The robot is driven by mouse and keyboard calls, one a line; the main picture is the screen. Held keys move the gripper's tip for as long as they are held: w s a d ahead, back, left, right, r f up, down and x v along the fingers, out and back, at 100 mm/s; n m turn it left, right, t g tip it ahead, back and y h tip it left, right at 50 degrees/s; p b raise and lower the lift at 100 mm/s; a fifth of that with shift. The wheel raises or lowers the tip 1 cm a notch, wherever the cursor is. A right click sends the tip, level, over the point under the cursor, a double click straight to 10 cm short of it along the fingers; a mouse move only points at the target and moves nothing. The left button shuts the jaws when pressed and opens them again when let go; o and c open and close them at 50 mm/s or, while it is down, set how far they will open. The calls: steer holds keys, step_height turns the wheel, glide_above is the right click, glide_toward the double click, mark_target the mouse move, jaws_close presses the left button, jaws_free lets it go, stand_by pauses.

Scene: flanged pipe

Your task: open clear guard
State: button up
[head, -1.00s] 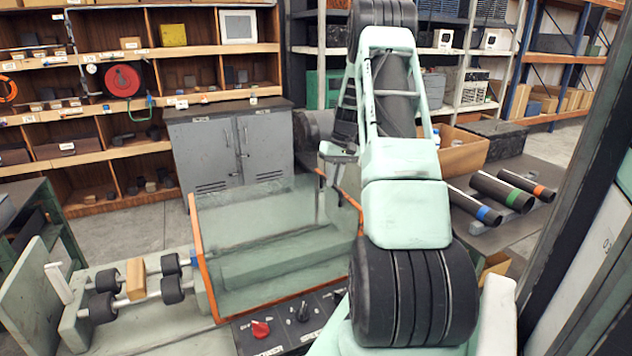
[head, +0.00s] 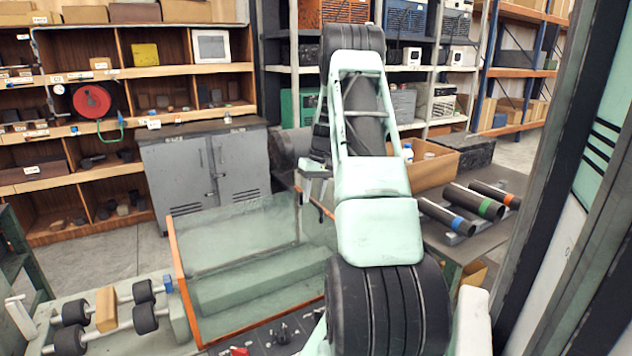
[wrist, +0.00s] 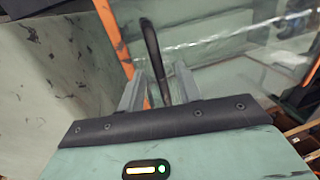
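The clear guard (head: 235,235) has orange edges and stands over a pale green block at the machine; it looks closed. In the wrist view its clear panel (wrist: 225,60) and an orange edge strip (wrist: 122,40) show close up. A black bar handle (wrist: 151,50) stands out in front of the panel. My gripper (wrist: 160,85) is open, with its two grey fingers on either side of the handle's lower part. I cannot tell whether either finger touches it. In the head view my gripper (head: 316,180) is at the guard's far right corner, partly hidden by my arm.
A control panel with a red knob (head: 239,351) lies in front of the guard. Rollers (head: 105,318) are to its left. A grey cabinet (head: 205,170) stands behind. A dark table with pipes (head: 475,208) is on the right.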

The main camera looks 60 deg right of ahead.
step_height(320, 180, up, 17)
steer(key=s+d+b, duration=0.2)
steer(key=b, duration=0.1)
steer(key=shift+d, duration=0.4)
steer(key=w+a+f+n, duration=0.1)
steer(key=w+a+n, duration=0.1)
steer(key=w+a, duration=0.6)
steer(key=w+a+f+n, duration=0.1)
steer(key=w+a, duration=0.4)
steer(key=a, duration=0.6)
steer(key=a+f+n+g+b, duration=0.1)
steer(key=a+f+n, duration=0.15)
steer(key=a, duration=1.25)
steer(key=a+f+n, duration=0.2)
steer(key=a+n, duration=0.1)
steer(key=a, duration=1.2)
steer(key=s+a+f+n, duration=0.2)
steer(key=s+a+f, duration=0.1)
steer(key=s+a, duration=0.5)
steer(key=s+a+f+n, duration=0.2)
steer(key=s+a, duration=0.6)
steer(key=s+a+f+n+h, duration=0.1)
steer(key=s+a+f+n, duration=0.1)
steer(key=s, duration=0.7)
steer(key=shift+s+f+b, duration=0.25)
steer(key=shift+f+b, duration=0.2)
steer(key=shift+f, duration=0.2)
